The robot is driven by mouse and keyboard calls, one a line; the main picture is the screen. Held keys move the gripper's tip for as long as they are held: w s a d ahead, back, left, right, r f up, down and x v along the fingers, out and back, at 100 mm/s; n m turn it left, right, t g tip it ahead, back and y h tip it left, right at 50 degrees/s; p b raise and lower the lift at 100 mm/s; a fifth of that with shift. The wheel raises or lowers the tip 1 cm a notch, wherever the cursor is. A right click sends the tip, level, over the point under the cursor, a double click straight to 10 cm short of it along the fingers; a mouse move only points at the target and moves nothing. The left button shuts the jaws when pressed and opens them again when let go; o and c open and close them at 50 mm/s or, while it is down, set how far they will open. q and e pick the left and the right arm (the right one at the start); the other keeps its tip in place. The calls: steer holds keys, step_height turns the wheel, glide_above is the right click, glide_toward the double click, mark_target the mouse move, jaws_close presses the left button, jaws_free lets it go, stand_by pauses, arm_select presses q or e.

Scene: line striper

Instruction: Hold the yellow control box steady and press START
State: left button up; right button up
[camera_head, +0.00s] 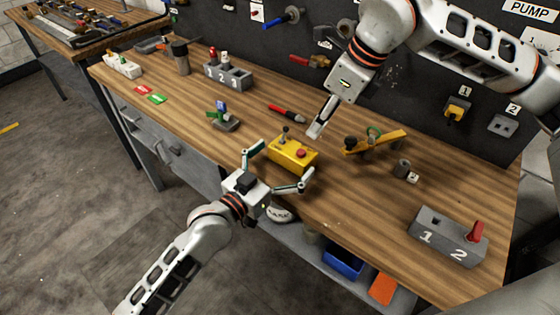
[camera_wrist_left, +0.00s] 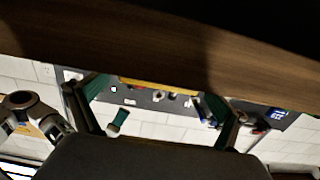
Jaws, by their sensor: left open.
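The yellow control box (camera_head: 284,156) sits on the wooden workbench (camera_head: 240,140) near its front edge. It carries a red button (camera_head: 301,153) and a small dark lever or switch (camera_head: 284,134) on top; I cannot read which is START. My left gripper (camera_head: 279,163) is open in front of the box, its fingers spread toward the two ends; I cannot tell whether they touch it. In the left wrist view, a yellow strip of the box (camera_wrist_left: 155,83) shows between the fingers. My right gripper (camera_head: 317,129) looks shut and empty, pointing down just behind and above the box.
A red-handled tool (camera_head: 286,113) lies behind the box, and a yellow clamp-like tool (camera_head: 375,143) lies to its right. A grey block marked 1 2 (camera_head: 447,236) with a red handle stands at the right. A small blue-topped fixture (camera_head: 222,118) stands left. Bare wood lies between them.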

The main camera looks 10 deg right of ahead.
mark_target(300, 144)
arm_select(q)
steer(key=shift+x, duration=3.1)
steer(key=c, duration=1.5)
arm_select(e)
jaws_close()
arm_select(q)
steer(key=shift+c, duration=0.3)
